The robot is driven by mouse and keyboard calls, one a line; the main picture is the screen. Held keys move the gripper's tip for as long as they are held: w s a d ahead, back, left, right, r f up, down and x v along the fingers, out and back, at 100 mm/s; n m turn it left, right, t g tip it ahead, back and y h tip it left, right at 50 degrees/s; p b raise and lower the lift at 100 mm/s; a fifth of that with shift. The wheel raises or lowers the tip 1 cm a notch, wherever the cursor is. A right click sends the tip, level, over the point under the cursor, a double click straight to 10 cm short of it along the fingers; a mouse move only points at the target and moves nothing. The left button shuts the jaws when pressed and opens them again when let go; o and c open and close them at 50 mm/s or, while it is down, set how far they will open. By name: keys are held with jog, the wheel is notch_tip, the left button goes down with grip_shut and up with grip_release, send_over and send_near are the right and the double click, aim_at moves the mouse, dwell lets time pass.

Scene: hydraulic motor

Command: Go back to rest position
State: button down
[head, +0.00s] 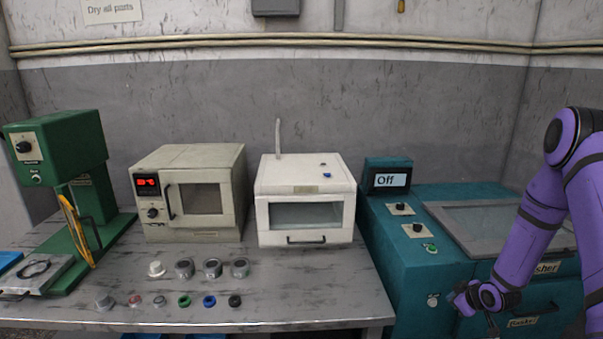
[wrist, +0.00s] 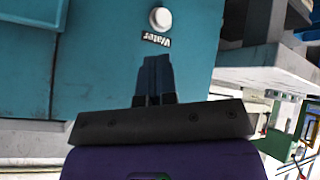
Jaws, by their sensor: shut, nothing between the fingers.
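My purple arm reaches down at the right of the head view, in front of the teal washer (head: 398,235). My gripper (head: 491,326) is low by the washer's front, partly cut off by the lower picture edge. In the wrist view my gripper's dark fingers (wrist: 157,66) are together with nothing between them. They point towards the washer's teal front panel (wrist: 110,50). A white round button (wrist: 160,18) with an upside-down "Water" label lies just beyond the fingertips, and I cannot tell if they touch the panel.
A grey worktable (head: 300,285) holds a green press (head: 70,165), a beige oven (head: 195,195), a white box machine (head: 305,200) and several small parts. The washer's lid (head: 480,225) is down and its display (head: 390,180) reads "Off". Grey walls stand behind.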

notch_tip(320, 180, up, 19)
jog(key=a+m+h, duration=0.2)
jog(key=s+a+r+m+g+h, duration=0.1)
jog(key=s+a+r, duration=0.1)
jog(key=s+r, duration=0.35)
jog(key=s+a+r+m+h, duration=0.1)
jog(key=s+a+r, duration=0.1)
jog(key=r, duration=0.7)
jog(key=s+a+r+m, duration=0.1)
jog(key=s+a+r, duration=0.2)
jog(key=s, duration=0.6)
jog(key=s+a+r+m+g+y, duration=0.1)
jog(key=s+a+r, duration=0.3)
jog(key=s, duration=0.5)
jog(key=s+a+r+m+g+y, duration=0.1)
jog(key=s+a+r, duration=0.3)
jog(key=s, duration=0.5)
jog(key=shift+s+r+m, duration=0.25)
jog(key=shift+r+m, duration=0.05)
jog(key=shift+r, duration=0.85)
